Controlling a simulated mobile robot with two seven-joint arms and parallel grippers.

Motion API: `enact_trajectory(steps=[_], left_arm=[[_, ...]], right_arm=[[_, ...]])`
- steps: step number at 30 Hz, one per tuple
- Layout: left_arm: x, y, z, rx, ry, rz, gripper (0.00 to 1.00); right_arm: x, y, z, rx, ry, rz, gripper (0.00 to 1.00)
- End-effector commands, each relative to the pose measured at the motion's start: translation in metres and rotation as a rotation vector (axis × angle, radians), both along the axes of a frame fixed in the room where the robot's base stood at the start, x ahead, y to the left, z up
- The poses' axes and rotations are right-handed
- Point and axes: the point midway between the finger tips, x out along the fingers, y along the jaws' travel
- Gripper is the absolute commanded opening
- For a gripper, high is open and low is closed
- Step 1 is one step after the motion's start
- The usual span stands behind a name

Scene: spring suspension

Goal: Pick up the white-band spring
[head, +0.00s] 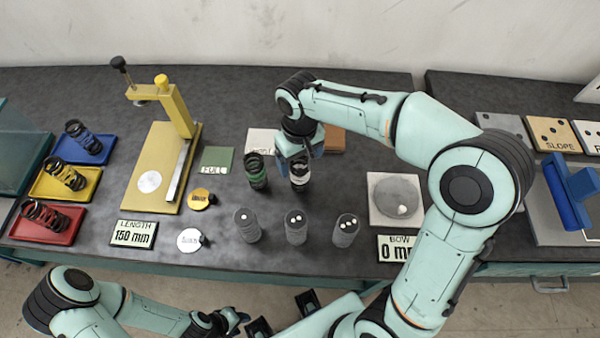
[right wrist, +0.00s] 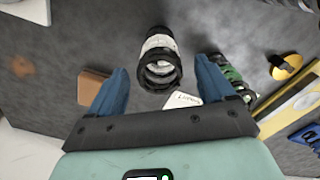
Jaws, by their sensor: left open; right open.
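The white-band spring (head: 299,178) stands upright on the dark bench, black coils with a white band. In the right wrist view the white-band spring (right wrist: 160,62) shows between and just beyond the fingertips, apart from both. My right gripper (head: 299,152) is above it, pointing down, with blue fingers; it is open and empty in the right wrist view (right wrist: 162,82). It partly hides the spring's top in the head view. My left gripper (head: 232,322) is low at the front, off the bench, open and away from the springs.
A green-band spring (head: 256,172) stands close left of the white-band one. Several grey dotted cylinders, including one (head: 295,228), stand in front. A yellow gauge (head: 155,170) and blue, yellow and red trays (head: 62,228) with springs lie left. A round-plate pad (head: 396,198) lies right.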

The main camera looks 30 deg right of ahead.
Motion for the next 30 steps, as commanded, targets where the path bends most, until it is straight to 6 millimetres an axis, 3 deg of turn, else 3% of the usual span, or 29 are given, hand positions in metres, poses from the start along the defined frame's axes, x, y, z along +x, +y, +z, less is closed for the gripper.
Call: enact_trajectory(steps=[6,14,17,21,30], left_arm=[[-0.002,0.000,-0.004,0.000,0.002,0.000,0.43],[-0.002,0.000,-0.004,0.000,0.002,0.000,0.43],[-0.002,0.000,-0.004,0.000,0.002,0.000,0.43],[-0.002,0.000,-0.004,0.000,0.002,0.000,0.43],[-0.001,0.000,-0.003,0.001,0.001,0.000,0.43]], right_arm=[[-0.002,0.000,-0.029,0.000,0.002,-0.002,0.82],[-0.002,0.001,-0.032,0.000,0.001,-0.001,0.82],[-0.002,0.001,-0.032,0.000,0.001,-0.001,0.56],[-0.002,0.001,-0.032,0.000,0.000,-0.001,0.13],[-0.001,0.001,-0.026,0.001,-0.003,-0.001,0.13]])
